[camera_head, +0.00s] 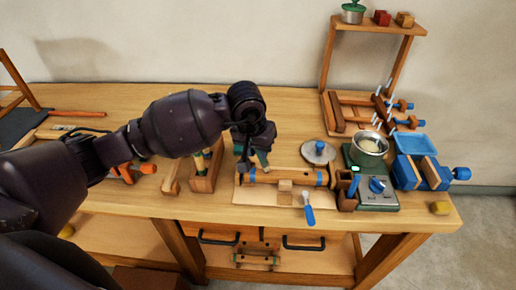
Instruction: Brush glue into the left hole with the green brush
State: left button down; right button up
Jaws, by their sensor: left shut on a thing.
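My left gripper (249,163) reaches in from the left and points down over the back left of the wooden bar. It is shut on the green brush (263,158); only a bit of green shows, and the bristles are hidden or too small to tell. The wooden bar (290,177) with blue bands lies on a pale board (243,197). The left hole cannot be made out beneath the gripper. A metal pot (369,145) with pale contents, perhaps glue, stands on a green heater (382,202) to the right. My right gripper is not in view.
A small wooden block (285,186) sits against the bar's front. A blue-handled tool (307,212) lies at the front edge. A round disc (318,152) lies behind the bar, a blue clamp (420,172) at right. A wooden holder (205,178) stands left of the gripper.

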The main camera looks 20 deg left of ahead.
pick_arm(q)
jog(key=shift+f+b, duration=0.25)
jog(key=shift+b, duration=0.05)
dwell(0.7)
jog(key=shift+f+b, duration=0.15)
jog(key=shift+b, duration=0.3)
dwell(1.7)
dwell(0.4)
